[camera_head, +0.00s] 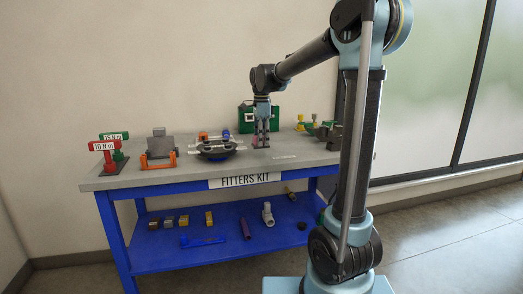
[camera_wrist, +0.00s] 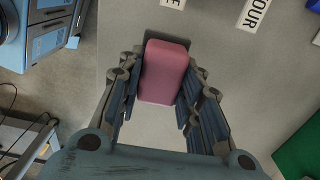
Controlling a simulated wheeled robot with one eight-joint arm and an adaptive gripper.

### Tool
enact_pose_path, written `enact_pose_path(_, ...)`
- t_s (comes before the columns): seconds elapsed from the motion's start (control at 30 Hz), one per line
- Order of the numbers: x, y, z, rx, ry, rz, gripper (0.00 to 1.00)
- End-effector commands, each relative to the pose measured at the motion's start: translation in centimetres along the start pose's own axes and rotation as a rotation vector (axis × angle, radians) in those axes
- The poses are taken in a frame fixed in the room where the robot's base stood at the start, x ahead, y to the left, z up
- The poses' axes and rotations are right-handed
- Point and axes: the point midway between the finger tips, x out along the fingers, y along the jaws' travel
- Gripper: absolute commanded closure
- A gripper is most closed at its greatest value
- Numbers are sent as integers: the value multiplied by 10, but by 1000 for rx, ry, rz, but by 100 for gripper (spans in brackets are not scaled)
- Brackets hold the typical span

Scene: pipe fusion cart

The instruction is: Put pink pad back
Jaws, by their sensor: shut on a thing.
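The pink pad (camera_wrist: 164,72) shows in the wrist view as a rounded pink block between the two fingers of my gripper (camera_wrist: 163,90). The fingers press on its left and right sides. Grey surface shows below and around it; I cannot tell whether the pad touches it. In the head view my gripper (camera_head: 262,139) points straight down over the right half of the grey bench top (camera_head: 190,178). The pad is too small there to make out clearly.
A dark round fixture (camera_head: 217,151) stands left of my gripper, and a green case (camera_head: 246,118) stands behind it. Grey and orange parts (camera_head: 158,146) and red and green torque signs (camera_head: 106,150) stand farther left. A blue lower shelf (camera_head: 175,246) holds several small parts.

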Motion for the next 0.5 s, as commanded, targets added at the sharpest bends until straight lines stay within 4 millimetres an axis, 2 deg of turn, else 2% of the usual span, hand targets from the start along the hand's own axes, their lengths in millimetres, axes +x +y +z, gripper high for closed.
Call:
enact_pose_path(0.13,10,0,0,0,0,0,86)
enact_pose_path(0.37,39,0,0,0,0,0,86)
enact_pose_path(0.5,42,0,0,0,0,0,86)
